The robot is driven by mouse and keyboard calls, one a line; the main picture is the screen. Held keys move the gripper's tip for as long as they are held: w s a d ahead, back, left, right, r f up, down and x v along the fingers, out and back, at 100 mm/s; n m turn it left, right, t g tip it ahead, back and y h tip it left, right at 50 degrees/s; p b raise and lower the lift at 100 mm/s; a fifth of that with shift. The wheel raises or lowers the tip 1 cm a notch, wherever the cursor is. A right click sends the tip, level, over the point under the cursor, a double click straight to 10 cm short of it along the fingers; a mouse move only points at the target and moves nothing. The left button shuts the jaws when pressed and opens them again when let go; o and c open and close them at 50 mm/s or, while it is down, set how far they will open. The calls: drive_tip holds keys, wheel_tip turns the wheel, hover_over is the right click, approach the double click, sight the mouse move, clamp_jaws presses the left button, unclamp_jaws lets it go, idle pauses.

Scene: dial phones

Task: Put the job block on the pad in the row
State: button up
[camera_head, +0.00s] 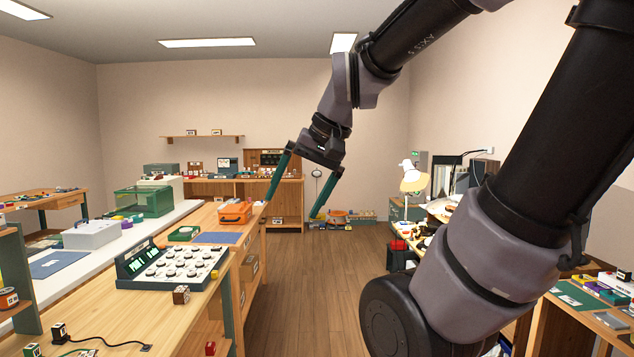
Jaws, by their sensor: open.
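My gripper (292,207) is open and empty. It hangs over the aisle, with its two long green fingers spread apart, right of the wooden bench. A small brown cube (181,295) with markings sits on the bench in front of the dial console. A red block (210,348) is at the bottom edge. I cannot tell which is the job block. A blue flat pad (217,238) lies on the bench behind the console. I cannot make out a row of pads.
The dial console (172,267) with several round knobs fills the bench middle. An orange case (235,212) and a green box (150,201) stand farther back. The floor aisle (310,280) is clear. My arm hides much of the right side; cluttered tables stand there.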

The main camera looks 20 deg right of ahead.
drive_tip(key=d+r, duration=0.1)
drive_tip(key=d+t+h, duration=0.1)
drive_tip(key=s+d+r+t, duration=0.1)
drive_tip(key=shift+s+d+r+h, duration=0.1)
drive_tip(key=shift+d+r+h, duration=0.2)
drive_tip(key=shift+d, duration=0.05)
